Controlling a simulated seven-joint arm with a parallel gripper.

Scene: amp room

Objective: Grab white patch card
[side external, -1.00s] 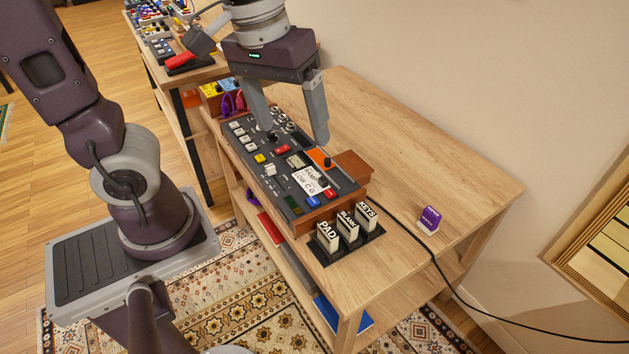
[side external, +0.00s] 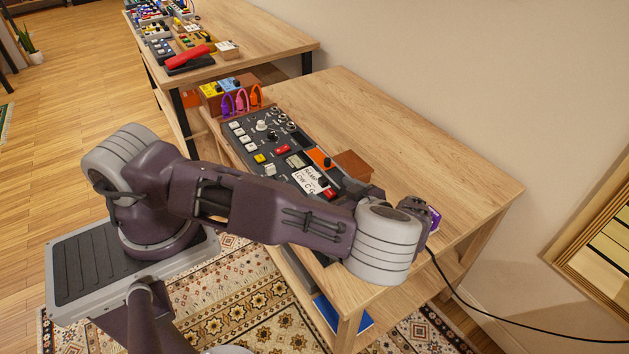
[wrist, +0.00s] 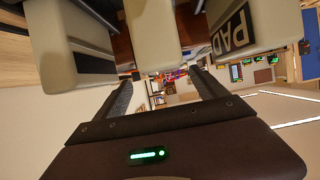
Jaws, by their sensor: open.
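In the wrist view, several upright cream-white cards loom large along the top: one at left (wrist: 75,35), one in the middle (wrist: 152,35), and one at right with a dark PAD label (wrist: 262,22). My gripper (wrist: 162,76) is open and empty, its two dark fingers apart below the cards, with the middle card roughly in line with the gap. Whether either finger touches a card cannot be told. A flat white note with RAMP LOW C.G. writing (side external: 308,178) lies on the console.
The dark control console (side external: 285,150) lies on the wooden table (side external: 400,130). A purple block (side external: 434,217) is partly hidden behind my wrist. A black cable (side external: 470,305) runs off the table's right side. The table's back right is clear.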

